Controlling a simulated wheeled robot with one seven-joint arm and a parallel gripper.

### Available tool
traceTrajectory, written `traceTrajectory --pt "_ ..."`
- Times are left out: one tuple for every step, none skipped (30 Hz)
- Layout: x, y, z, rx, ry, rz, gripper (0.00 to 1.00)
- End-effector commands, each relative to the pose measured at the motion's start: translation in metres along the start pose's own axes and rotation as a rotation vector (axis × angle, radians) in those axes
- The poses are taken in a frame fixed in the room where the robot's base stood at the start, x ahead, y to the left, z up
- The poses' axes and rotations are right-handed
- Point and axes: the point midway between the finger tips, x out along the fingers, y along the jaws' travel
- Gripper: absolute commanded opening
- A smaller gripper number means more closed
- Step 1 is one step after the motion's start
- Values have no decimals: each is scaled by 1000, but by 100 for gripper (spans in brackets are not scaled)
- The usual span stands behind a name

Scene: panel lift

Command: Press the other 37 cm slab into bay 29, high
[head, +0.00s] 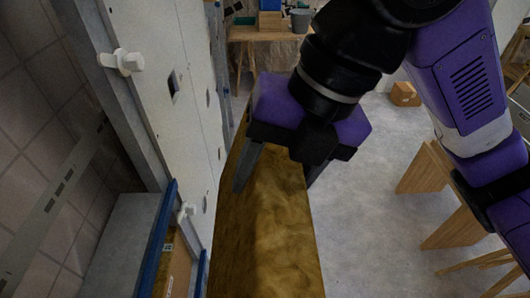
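A yellow-brown, fibrous slab (275,225) stands upright in the middle of the head view, its near end running out of the bottom edge. My gripper (282,172) comes down over its far end, with one grey finger on each side. The fingers appear closed on the slab, though the right contact is partly hidden. The slab is close beside the panelled wall (150,75) on the left. An open bay (60,150) with a tiled back lies at the far left, beside a grey upright. I see no readable bay number.
White knobs (122,62) stick out from the grey upright. A blue-edged grey ledge (125,235) is at the lower left. A wooden table (265,33) stands at the back, wooden trestles (425,170) at the right. The grey floor between is mostly clear, with a small carton (404,94).

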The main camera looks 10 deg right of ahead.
Motion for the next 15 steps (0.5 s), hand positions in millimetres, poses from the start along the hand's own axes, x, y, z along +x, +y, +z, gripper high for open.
traceTrajectory --pt "0 1 0 -4 1 1 0" --pt "0 2 0 -5 1 2 0" --pt "1 3 0 -5 2 2 0" --pt "1 4 0 -5 2 2 0" --pt "2 6 0 -6 2 2 0" --pt "3 8 0 -5 2 2 0" --pt "4 9 0 -5 2 2 0" --pt "4 11 0 -5 1 2 0" --pt "6 14 0 -5 1 2 0" --pt "7 16 0 -6 1 2 0" --pt "8 18 0 -6 1 2 0" --pt "9 20 0 -5 1 2 0" --pt "10 22 0 -5 1 2 0" --pt "11 24 0 -5 1 1 0" --pt "12 27 0 -5 2 1 0"
